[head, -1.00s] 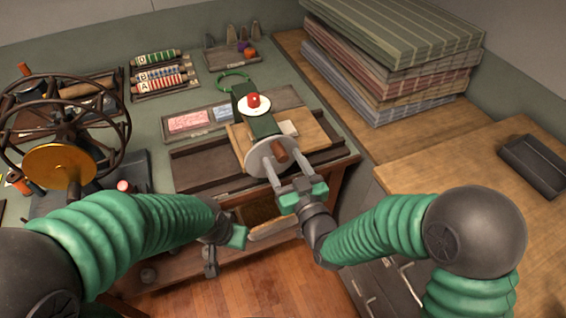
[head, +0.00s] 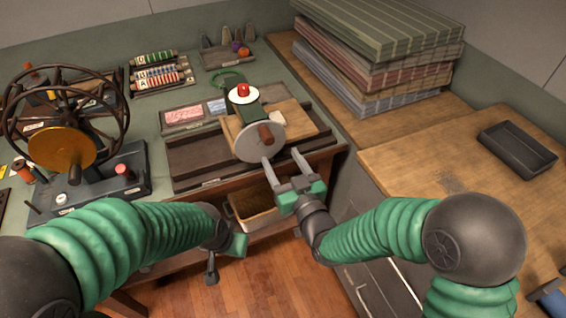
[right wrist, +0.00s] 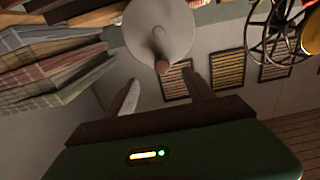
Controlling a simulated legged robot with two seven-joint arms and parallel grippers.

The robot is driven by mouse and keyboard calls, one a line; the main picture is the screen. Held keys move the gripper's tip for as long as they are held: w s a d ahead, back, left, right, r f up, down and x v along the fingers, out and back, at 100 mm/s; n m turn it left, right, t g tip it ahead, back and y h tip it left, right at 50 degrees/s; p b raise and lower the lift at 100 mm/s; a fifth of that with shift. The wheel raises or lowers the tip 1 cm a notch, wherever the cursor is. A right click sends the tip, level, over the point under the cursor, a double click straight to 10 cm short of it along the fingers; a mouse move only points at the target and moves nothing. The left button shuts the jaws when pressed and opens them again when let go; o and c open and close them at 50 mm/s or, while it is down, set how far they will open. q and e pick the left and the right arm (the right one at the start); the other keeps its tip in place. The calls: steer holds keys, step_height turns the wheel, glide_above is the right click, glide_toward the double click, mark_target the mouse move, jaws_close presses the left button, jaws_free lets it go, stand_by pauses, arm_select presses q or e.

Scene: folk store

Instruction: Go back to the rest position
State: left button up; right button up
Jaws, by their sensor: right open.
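My right gripper (head: 285,160) is open and empty, just in front of a grey disc (head: 258,143) with a brown wooden knob (head: 266,134). The disc belongs to a green device with a red button on a white round top (head: 241,95). In the right wrist view the open fingers (right wrist: 160,95) stand apart, with the disc (right wrist: 150,22) and knob (right wrist: 161,66) beyond them. My left gripper (head: 225,260) hangs low beside the table front; whether its jaws are open is not clear.
A spoked wheel machine with a gold disc (head: 62,146) stands at left. Folded striped cloths (head: 385,50) are stacked at back right. An empty dark tray (head: 517,150) lies on the right wooden counter. A bin (head: 258,219) sits under the table. Open floor lies below.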

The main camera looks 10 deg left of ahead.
steer(key=s+d+f+m+g+h+p, duration=0.1)
steer(key=d+f+g+h+p, duration=0.2)
steer(key=d, duration=0.5)
steer(key=s+d+f+m+g+h+p, duration=0.15)
steer(key=d+h, duration=0.25)
steer(key=d, duration=0.4)
arm_select(q)
steer(key=r, duration=0.2)
steer(key=r+p, duration=0.1)
steer(key=r, duration=0.1)
steer(key=a+r, duration=0.1)
steer(key=r, duration=0.1)
steer(key=shift+w+p, duration=0.2)
steer(key=shift+p, duration=0.15)
arm_select(e)
steer(key=s+d+f+m+g+h, duration=0.1)
steer(key=s+d+m+g, duration=0.1)
steer(key=s+d+g, duration=0.2)
steer(key=s+d+f+m+g+h, duration=0.1)
steer(key=s+d+m+g+h, duration=0.1)
steer(key=s+d, duration=0.7)
steer(key=s+g, duration=0.1)
steer(key=s, duration=0.2)
steer(key=shift+s+d+f+g, duration=0.25)
steer(key=shift+d+g, duration=0.1)
arm_select(q)
steer(key=shift+d, duration=0.3)
arm_select(e)
steer(key=shift+d, duration=0.2)
